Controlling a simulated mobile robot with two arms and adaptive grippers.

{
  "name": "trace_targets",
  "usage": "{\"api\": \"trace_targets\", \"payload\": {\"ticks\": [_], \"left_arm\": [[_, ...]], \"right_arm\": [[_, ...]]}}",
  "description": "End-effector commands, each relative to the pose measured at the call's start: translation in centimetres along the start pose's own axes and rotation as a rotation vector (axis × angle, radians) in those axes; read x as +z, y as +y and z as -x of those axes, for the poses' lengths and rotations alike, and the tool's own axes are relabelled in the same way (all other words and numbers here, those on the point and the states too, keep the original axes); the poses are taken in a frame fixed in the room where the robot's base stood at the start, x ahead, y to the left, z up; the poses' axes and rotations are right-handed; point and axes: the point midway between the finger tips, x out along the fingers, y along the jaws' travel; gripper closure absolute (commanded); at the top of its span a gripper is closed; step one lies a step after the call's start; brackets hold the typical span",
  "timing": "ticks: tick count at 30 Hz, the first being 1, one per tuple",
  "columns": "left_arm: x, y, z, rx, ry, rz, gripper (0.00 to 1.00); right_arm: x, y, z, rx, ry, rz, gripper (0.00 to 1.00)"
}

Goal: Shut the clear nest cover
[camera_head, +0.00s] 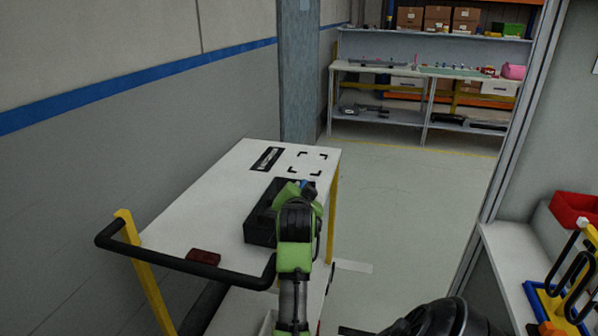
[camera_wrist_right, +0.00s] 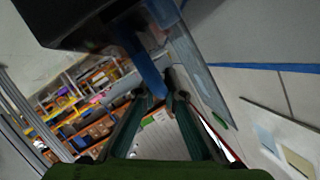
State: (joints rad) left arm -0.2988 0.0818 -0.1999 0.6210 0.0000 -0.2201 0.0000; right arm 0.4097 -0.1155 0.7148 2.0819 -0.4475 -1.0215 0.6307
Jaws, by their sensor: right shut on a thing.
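The black nest box (camera_head: 262,215) sits on the white top of a cart, partly hidden behind my right arm. My right gripper (camera_head: 308,187) is at the box's right side, beside a small blue part. In the right wrist view its fingers (camera_wrist_right: 163,98) are shut on the blue handle (camera_wrist_right: 148,72). A clear panel (camera_wrist_right: 192,62), apparently the nest cover, stands beside the handle in that view. The dark box underside (camera_wrist_right: 75,22) fills the top left there. In the head view the cover and its angle cannot be made out. My left gripper is not in view.
The cart top (camera_head: 205,200) also carries a dark label (camera_head: 267,158), black corner marks (camera_head: 308,163) and a dark red item (camera_head: 204,257). A black push bar (camera_head: 185,264) runs along its near edge. A wall stands left; open floor (camera_head: 400,200) lies right.

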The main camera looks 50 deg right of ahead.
Motion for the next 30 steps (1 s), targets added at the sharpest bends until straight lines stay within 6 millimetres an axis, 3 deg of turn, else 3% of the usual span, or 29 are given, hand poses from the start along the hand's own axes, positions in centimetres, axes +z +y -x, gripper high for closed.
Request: {"api": "trace_targets", "payload": {"ticks": [9, 10, 11, 12, 23, 30], "left_arm": [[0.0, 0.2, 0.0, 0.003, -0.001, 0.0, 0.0], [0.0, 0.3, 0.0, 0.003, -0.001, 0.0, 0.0], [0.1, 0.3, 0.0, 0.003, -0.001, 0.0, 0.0], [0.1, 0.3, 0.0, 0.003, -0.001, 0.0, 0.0], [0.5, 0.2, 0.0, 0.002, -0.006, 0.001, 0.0], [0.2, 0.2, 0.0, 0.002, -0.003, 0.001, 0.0]], "right_arm": [[0.3, 0.3, -0.1, 0.007, -0.006, 0.001, 1.0], [0.3, 0.3, -0.1, 0.007, -0.006, 0.002, 0.83], [0.3, 0.3, -0.1, 0.007, -0.006, 0.002, 0.75], [0.3, 0.3, -0.1, 0.007, -0.006, 0.002, 0.74], [-0.3, -0.2, 0.1, 0.003, -0.001, 0.001, 0.74], [-3.5, -2.6, 1.4, 0.001, 0.002, -0.003, 0.74]]}}
